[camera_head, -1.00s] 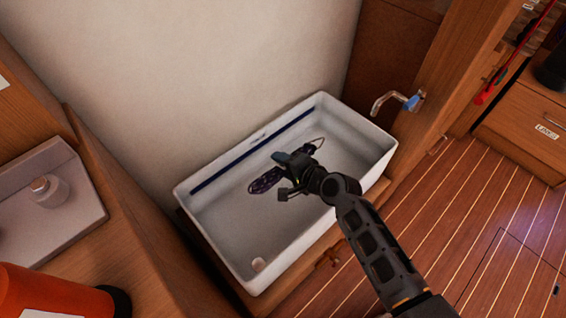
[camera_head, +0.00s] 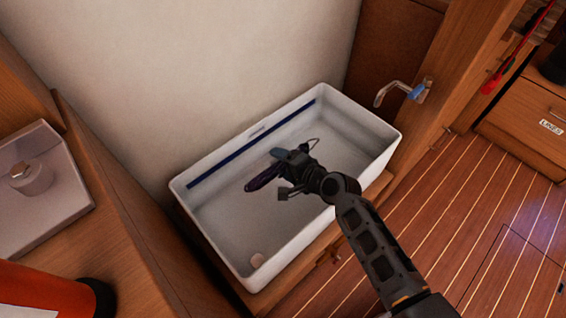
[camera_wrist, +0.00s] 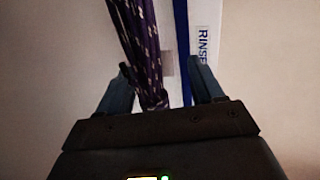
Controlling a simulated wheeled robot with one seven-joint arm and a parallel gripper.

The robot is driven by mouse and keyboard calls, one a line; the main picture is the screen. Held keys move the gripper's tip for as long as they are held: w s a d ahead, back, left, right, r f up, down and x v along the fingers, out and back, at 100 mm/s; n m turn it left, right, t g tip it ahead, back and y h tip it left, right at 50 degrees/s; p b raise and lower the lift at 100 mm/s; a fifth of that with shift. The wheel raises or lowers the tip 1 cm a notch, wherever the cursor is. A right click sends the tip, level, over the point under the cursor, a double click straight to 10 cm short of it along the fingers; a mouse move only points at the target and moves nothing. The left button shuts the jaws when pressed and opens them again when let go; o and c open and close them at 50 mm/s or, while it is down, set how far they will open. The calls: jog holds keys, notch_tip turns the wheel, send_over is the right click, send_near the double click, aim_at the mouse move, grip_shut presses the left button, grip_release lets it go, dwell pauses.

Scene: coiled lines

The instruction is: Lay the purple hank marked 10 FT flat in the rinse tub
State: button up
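The purple hank (camera_head: 264,179) is inside the white rinse tub (camera_head: 224,267), below and left of my gripper (camera_head: 283,172) in the head view. It looks narrow and partly edge-on; whether it touches the floor is unclear. A thin dark loop shows beyond the gripper. In the wrist view, the speckled purple hank (camera_wrist: 138,45) runs down between the fingers, close to the left one. A clear gap separates it from the right finger, so my gripper (camera_wrist: 160,80) looks open. The 10 FT mark is not visible.
The tub has a blue stripe (camera_head: 250,145) inside its back wall; a RINSE label (camera_wrist: 202,42) shows in the wrist view.

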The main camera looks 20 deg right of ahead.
jog(key=shift+o, duration=0.2)
jog(key=p+v, duration=0.1)
jog(key=v, duration=0.6)
jog(key=shift+s+d+r, duration=0.15)
jog(key=shift+s+r, duration=0.1)
jog(key=shift+s, duration=0.05)
jog(key=shift+p, duration=0.3)
